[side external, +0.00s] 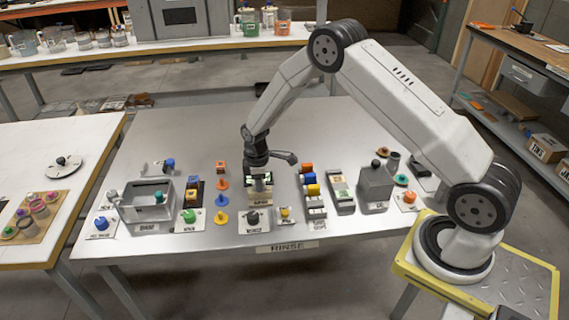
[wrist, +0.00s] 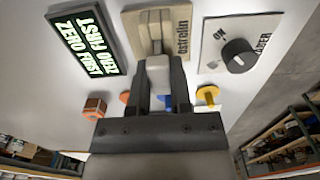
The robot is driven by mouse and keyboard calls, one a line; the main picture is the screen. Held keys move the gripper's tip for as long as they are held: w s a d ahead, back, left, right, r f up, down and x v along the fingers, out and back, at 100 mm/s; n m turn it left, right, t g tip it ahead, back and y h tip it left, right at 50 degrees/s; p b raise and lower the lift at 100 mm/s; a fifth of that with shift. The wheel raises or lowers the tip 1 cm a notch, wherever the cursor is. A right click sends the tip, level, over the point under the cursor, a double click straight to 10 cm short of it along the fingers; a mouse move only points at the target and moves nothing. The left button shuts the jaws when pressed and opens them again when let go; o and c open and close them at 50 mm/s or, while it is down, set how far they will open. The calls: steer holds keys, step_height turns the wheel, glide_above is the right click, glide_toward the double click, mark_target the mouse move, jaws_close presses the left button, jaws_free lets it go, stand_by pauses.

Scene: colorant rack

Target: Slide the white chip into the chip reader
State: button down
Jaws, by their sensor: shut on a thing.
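My gripper (wrist: 158,88) is shut on a small white block, which I take to be the white chip (wrist: 158,70). In the wrist view it stands between the two dark fingers, in front of a beige lettered plate (wrist: 178,22). I cannot tell whether the chip touches that plate. The chip reader is not clearly identifiable; a panel with a black knob (wrist: 238,55) is at the right, its lettering partly readable. In the side view my gripper (side external: 258,168) is low over a small unit (side external: 260,197) at the table's middle, and the chip is hidden.
A lit "ZERO FIRST" sign (wrist: 87,45) is left of the plate. Orange (side external: 222,183) and yellow (side external: 221,217) pegs stand close left. Coloured blocks (side external: 310,183) and a grey box (side external: 376,183) stand right. A metal basin (side external: 128,213) is further left. The table's back is clear.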

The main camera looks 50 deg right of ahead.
steer(key=shift+r, duration=1)
steer(key=shift+r, duration=0.5)
steer(key=shift+r, duration=0.1)
steer(key=shift+s+a+r+m, duration=0.2)
steer(key=shift+s+r+m, duration=0.1)
steer(key=shift+r, duration=0.1)
steer(key=s+a+r+m, duration=0.4)
steer(key=s+r+m, duration=0.4)
steer(key=s+r, duration=0.2)
steer(key=shift+s+a, duration=0.2)
steer(key=shift+a, duration=0.2)
steer(key=shift+w, duration=0.1)
steer(key=shift+w+d+f+n, duration=0.85)
steer(key=shift+w+n, duration=0.6)
steer(key=shift+w, duration=0.35)
steer(key=shift+w+d+f+n, duration=0.65)
steer(key=shift+w+d+n, duration=0.25)
steer(key=shift+w+n, duration=0.7)
steer(key=shift+w+d+f+n, duration=0.85)
steer(key=shift+w+n, duration=0.4)
steer(key=shift+w, duration=0.75)
